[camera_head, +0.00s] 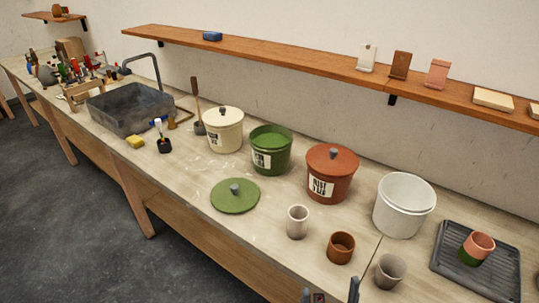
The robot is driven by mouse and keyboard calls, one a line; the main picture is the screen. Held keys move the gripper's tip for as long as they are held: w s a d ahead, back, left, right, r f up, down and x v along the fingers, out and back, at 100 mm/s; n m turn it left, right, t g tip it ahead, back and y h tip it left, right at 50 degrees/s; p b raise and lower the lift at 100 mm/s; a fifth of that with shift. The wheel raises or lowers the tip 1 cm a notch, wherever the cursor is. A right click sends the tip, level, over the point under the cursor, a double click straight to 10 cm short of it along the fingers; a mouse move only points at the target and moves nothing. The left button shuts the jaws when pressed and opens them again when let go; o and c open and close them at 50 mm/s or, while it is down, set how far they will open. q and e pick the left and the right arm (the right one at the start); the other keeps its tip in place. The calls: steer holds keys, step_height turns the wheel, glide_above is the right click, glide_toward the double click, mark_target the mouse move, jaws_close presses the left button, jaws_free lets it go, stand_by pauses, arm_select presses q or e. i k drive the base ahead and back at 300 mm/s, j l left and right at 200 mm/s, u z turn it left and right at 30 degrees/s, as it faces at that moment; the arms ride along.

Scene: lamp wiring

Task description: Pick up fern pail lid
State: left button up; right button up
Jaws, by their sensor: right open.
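The fern pail lid (235,198) is a flat green disc with a grey knob. It lies on the bench top in front of the green pail (271,155), close to the bench's front edge. The green pail is uncovered, with a green surface showing inside and a label on its side. My right gripper (330,292) shows only its fingertips at the bottom edge. They are spread apart and empty, to the right of and nearer than the lid, not touching it. My left gripper is not in view.
A cream lidded pail (224,135), a rust lidded pail (331,180) and a white bucket (404,212) stand behind. A pale cup (297,222), a brown cup (341,247) and a grey cup (390,270) stand right of the lid. Bench left of it is clear.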

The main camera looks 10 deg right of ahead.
mark_target(231, 195)
steer(key=i+j, duration=0.1)
steer(key=j, duration=0.25)
steer(key=i+j, duration=0.1)
steer(key=j, duration=0.3)
steer(key=i+j+u, duration=0.1)
steer(key=j, duration=0.25)
steer(key=i+j, duration=0.1)
steer(key=j, duration=0.3)
steer(key=i+j, duration=0.15)
steer(key=j, duration=0.2)
